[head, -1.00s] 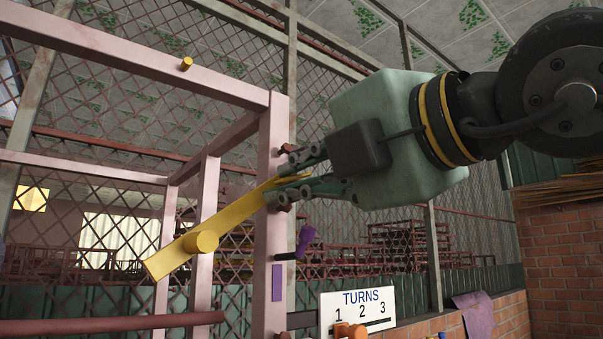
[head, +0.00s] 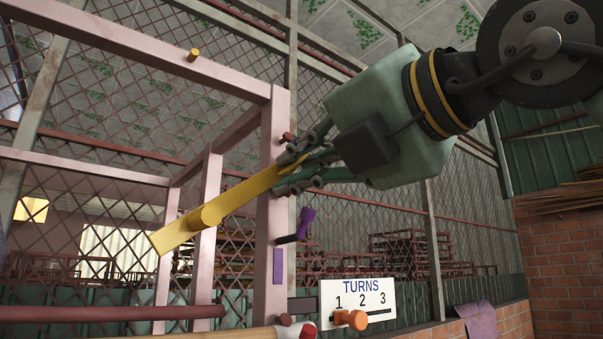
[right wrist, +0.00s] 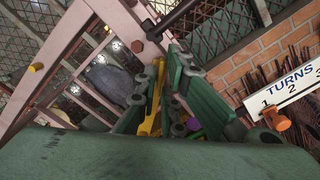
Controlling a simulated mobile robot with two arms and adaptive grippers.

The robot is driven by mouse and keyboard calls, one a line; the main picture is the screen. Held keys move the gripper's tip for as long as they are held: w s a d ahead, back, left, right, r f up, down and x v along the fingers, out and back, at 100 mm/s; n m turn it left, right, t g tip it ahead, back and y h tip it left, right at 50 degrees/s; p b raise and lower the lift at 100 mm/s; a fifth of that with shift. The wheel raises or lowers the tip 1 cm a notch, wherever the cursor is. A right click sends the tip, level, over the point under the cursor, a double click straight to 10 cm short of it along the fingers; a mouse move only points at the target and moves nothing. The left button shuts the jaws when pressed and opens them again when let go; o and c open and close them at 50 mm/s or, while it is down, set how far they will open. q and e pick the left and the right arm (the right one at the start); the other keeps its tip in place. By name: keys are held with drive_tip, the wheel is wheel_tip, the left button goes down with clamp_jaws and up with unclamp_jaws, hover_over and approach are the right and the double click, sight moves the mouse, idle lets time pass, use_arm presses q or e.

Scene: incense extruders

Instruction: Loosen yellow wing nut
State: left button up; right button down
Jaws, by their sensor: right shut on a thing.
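The yellow wing nut (head: 180,231) is a long flat yellow bar with a round boss, in the head view left of centre. It slants up to the right across the pink frame. My right gripper (head: 288,172) is shut on its upper right end, in front of the pink post. In the right wrist view the fingers (right wrist: 164,85) close around a yellow strip (right wrist: 155,112); the rest of the bar is hidden there. I cannot tell whether the bar touches the frame. My left gripper is not in view.
The pink frame (head: 273,230) has a yellow peg (head: 193,55) on its top beam and a purple knob (head: 306,222) on its post. A white TURNS sign (head: 376,291) with an orange knob (head: 350,319) stands at bottom centre. A brick wall (head: 565,240) is at right.

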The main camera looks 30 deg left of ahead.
drive_tip(key=shift+n+b, duration=0.35)
drive_tip(key=shift+n, duration=0.85)
drive_tip(key=c, duration=1.9)
unclamp_jaws()
drive_tip(key=shift+o, duration=0.2)
drive_tip(key=shift+d, duration=0.1)
drive_tip(key=v, duration=1.2)
